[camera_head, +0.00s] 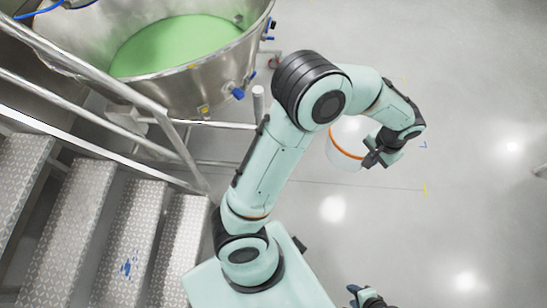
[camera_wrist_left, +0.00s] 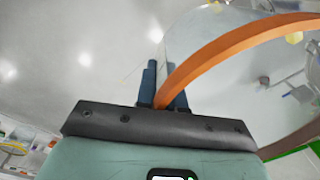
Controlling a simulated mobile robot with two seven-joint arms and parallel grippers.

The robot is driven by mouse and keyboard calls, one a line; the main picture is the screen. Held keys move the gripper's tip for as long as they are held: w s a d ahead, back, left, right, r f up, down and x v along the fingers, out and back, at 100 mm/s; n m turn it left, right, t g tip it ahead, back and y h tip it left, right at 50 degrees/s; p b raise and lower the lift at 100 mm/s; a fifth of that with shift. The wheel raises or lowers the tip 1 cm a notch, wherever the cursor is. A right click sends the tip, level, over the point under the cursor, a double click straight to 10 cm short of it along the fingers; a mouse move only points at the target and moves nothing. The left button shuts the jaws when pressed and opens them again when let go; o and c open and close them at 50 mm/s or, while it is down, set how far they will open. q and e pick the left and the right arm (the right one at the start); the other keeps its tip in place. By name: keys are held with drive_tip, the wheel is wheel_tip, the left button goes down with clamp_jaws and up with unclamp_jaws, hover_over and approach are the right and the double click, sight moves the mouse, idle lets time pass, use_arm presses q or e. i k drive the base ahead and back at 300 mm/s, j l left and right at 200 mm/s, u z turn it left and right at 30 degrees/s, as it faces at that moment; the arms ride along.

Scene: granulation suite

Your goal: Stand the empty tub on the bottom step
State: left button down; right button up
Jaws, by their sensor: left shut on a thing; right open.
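The tub, pale and see-through with an orange rim (camera_head: 347,150), hangs in the air over the grey floor, right of the stairs. My left gripper (camera_head: 374,156) is shut on its edge; my own arm partly hides the tub. In the left wrist view the orange rim (camera_wrist_left: 222,45) passes between the dark fingers (camera_wrist_left: 164,88). I see no contents in it. The diamond-plate stairs are at the lower left; the rightmost tread (camera_head: 180,245) seems to be the bottom step, and my body borders it. My right gripper (camera_head: 364,292) is open and empty at the bottom edge.
A steel vessel (camera_head: 185,85) with green contents stands at the upper left. Metal handrails (camera_head: 95,75) run between it and the stairs. A blue mark (camera_head: 127,268) lies on another tread (camera_head: 128,225). The floor (camera_head: 470,220) to the right is clear.

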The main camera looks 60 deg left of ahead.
sight(188, 223)
drive_tip(key=u, duration=0.5)
drive_tip(key=k+j+u, duration=0.15)
drive_tip(key=u, duration=0.8)
drive_tip(key=j, duration=0.05)
